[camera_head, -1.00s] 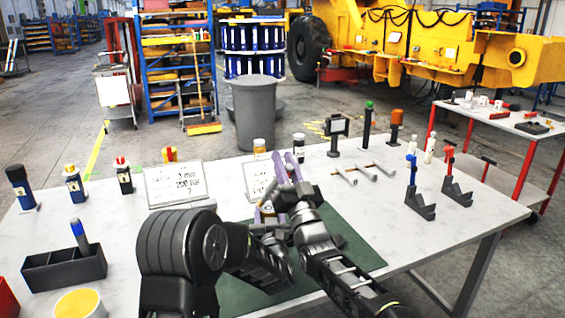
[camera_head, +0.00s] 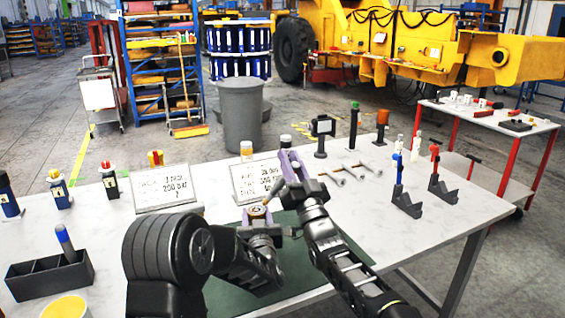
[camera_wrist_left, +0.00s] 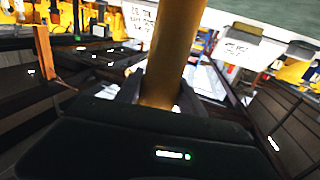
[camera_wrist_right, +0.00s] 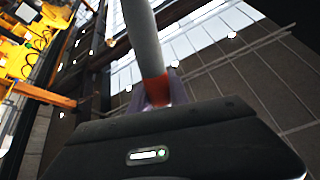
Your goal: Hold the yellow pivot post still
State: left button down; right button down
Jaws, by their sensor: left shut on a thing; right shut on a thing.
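A yellow-brown post (camera_wrist_left: 178,45) stands between the fingers of my left gripper in the left wrist view. My left gripper (camera_head: 258,216) is shut on it, low over the green mat (camera_head: 300,250). In the head view a small round brownish top shows at the left gripper; the rest of the post is hidden by the gripper and arm. My right gripper (camera_head: 289,164), with purple fingers, is above and right of the left one. In the right wrist view it is shut on a grey rod with a red band (camera_wrist_right: 146,42). I cannot make out that rod in the head view.
Two sign plates (camera_head: 166,188) stand behind the mat. A dark compartment box (camera_head: 50,277) is at the left and a yellow-topped round container (camera_head: 66,306) at the front left. Grey rods (camera_head: 352,170) and two dark brackets (camera_head: 405,203) lie right. Bare table remains right of the mat.

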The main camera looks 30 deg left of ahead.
jog(key=shift+w+d, duration=0.2)
jog(key=shift+w, duration=0.05)
jog(key=shift+s+a, duration=0.1)
dwell(0.4)
jog(key=shift+s+a+f, duration=0.1)
jog(key=shift+s+a, duration=0.75)
jog(key=shift+s, duration=0.25)
